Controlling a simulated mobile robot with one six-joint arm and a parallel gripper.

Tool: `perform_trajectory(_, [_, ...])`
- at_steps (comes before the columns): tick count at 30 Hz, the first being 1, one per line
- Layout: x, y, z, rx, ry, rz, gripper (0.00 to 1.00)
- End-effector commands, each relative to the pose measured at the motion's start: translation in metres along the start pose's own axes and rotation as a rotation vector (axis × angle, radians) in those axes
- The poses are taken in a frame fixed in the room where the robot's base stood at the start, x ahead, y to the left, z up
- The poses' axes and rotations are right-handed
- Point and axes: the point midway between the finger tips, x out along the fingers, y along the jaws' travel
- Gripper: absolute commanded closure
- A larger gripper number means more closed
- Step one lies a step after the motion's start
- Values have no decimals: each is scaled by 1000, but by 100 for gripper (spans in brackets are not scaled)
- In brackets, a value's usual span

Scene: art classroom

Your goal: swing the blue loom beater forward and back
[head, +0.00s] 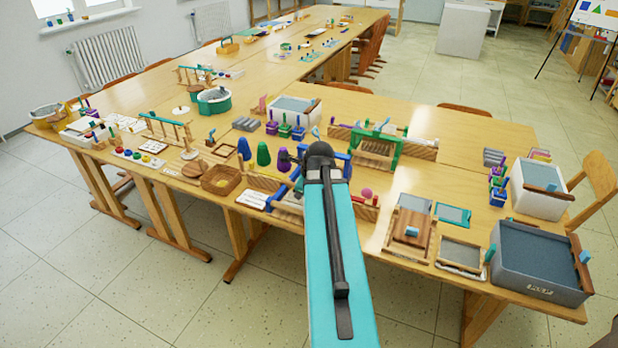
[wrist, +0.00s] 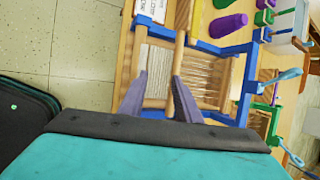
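The blue loom (head: 283,197) stands near the front edge of the long table, partly hidden behind my arm in the head view. In the wrist view its blue frame (wrist: 243,92) surrounds wooden bars and pale warp threads (wrist: 208,76). Nothing is clearly held, and contact with the loom cannot be told. The gripper's fingers are hidden in the head view.
Blue, green (head: 263,154) and purple cones stand just left of my arm's end. A green loom (head: 378,148) stands behind to the right. A wooden frame (head: 409,228) and a grey bin (head: 540,265) lie right. Small pots and trays crowd the table; the floor in front is clear.

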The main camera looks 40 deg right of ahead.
Motion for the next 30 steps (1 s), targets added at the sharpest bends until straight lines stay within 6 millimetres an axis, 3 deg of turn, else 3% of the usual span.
perform_trajectory(13, [-48, -2, -1, 0, -3, -12, 69])
perform_trajectory(30, [-63, -3, -1, -1, -4, -14, 69])
